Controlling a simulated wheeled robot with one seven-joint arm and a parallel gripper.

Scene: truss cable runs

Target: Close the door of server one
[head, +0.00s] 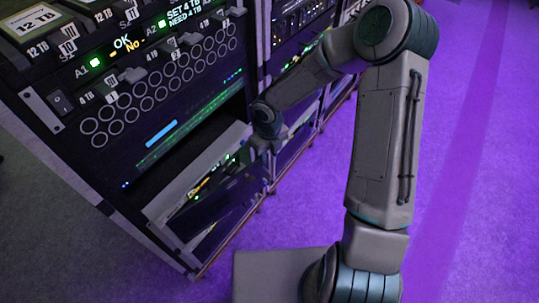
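The nearest server rack (185,75) stands at the left, with a screen strip, rows of round ports and green lights. No label reading "server one" is legible. In its lower bay, a pale grey slanted panel (200,165) shows at an angle to the front, with a dark lit unit below it. This may be the door; I cannot tell for sure. My gripper (266,146) is at the right end of this bay, close to the panel's right edge. It is small and partly hidden by my arm, so contact and finger opening cannot be made out.
More racks (296,22) continue to the right and back in a row. Drives labelled 12 TB (35,22) sit at the top left. The purple-lit floor (480,200) to the right of my arm is clear. Grey floor lies at the lower left.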

